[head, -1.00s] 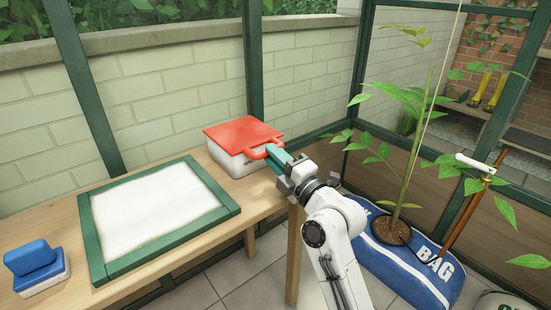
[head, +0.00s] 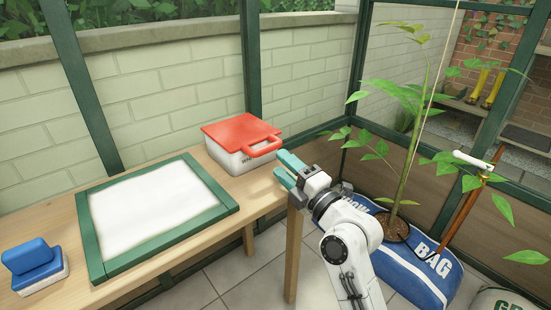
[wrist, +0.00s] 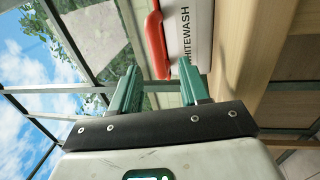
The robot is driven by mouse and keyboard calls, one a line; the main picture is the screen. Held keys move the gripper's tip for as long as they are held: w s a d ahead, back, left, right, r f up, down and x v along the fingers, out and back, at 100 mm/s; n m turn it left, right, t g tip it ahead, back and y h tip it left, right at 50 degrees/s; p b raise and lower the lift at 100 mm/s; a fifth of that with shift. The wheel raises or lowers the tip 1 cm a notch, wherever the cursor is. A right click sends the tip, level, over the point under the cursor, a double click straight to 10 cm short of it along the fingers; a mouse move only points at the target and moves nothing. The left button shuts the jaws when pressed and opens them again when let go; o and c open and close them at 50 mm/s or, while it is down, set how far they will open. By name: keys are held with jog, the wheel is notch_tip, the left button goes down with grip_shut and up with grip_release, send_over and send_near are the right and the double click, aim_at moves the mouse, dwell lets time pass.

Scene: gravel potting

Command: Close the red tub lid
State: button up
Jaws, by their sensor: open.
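The red lid (head: 241,131) lies flat over the white tub (head: 236,161) at the back right end of the bench, and looks shut. Its red handle loop (head: 264,146) sticks out at the front right. My gripper (head: 284,170), with green fingers, is open and empty, a little to the right of and below the handle, apart from it. In the wrist view the tub's white wall with "WHITEWASH" print (wrist: 200,35) and the lid's red edge (wrist: 157,40) are just beyond my open fingers (wrist: 160,85).
The wooden bench (head: 60,225) carries a green-framed tray (head: 228,208) of white material and a blue and white block (head: 35,267) at left. A blue bag (head: 430,275) with a tall plant stands on the floor to the right. Glazing bars stand behind the bench.

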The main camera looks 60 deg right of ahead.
jog(key=v, duration=0.6)
jog(key=shift+s+a+f, duration=0.1)
dwell(0.6)
